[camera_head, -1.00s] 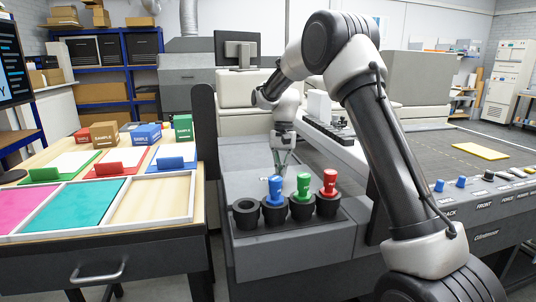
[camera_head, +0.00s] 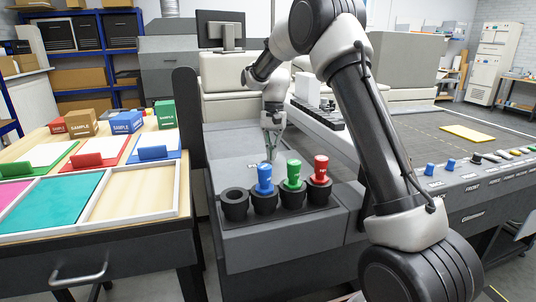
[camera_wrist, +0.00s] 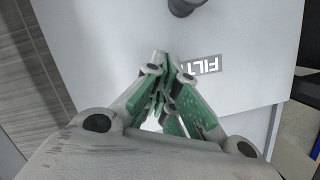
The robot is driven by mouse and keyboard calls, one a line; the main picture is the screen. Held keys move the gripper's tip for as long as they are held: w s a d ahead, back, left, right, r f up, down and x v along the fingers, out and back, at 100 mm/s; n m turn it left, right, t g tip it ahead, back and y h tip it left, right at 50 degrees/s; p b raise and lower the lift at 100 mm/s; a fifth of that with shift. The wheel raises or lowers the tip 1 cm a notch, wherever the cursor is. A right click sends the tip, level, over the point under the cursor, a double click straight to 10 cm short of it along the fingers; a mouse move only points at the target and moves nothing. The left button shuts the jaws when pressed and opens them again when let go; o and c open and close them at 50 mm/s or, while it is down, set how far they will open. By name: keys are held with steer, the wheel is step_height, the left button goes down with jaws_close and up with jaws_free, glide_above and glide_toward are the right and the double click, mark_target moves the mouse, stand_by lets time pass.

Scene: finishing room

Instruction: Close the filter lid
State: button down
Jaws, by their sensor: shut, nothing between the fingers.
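A pale grey flat panel (camera_wrist: 110,40) with a label (camera_wrist: 201,64) reading "FILT", partly hidden by the fingers, fills much of the wrist view; I take it as the filter lid. A dark round knob (camera_wrist: 184,6) is on it at the top edge. My gripper (camera_wrist: 161,62) is shut and empty, its green-padded fingers together over the panel beside the label. In the head view my gripper (camera_head: 271,156) points down over the grey machine top (camera_head: 228,148), behind the coloured bottles. Contact with the panel, and whether the lid is open or shut, I cannot tell.
A row of black holders (camera_head: 235,206) stands at the machine's front, with blue (camera_head: 265,178), green (camera_head: 293,174) and red (camera_head: 320,170) bottles; the leftmost holder is empty. A sample table (camera_head: 130,195) stands at left. The flat printer bed (camera_head: 415,135) is at right.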

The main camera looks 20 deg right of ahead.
steer(key=v, duration=1)
steer(key=s+d+r+n+t, duration=0.1)
steer(key=s+d+r+t, duration=0.15)
steer(key=s+r, duration=0.55)
steer(key=s+d+n+t, duration=0.1)
steer(key=s+d, duration=0.2)
steer(key=s, duration=0.8)
steer(key=s+d+n+t, duration=0.2)
steer(key=s, duration=0.9)
steer(key=s+d+f+n+t+h, duration=0.1)
steer(key=s+f, duration=0.4)
steer(key=s, duration=0.4)
steer(key=shift+s+d, duration=0.3)
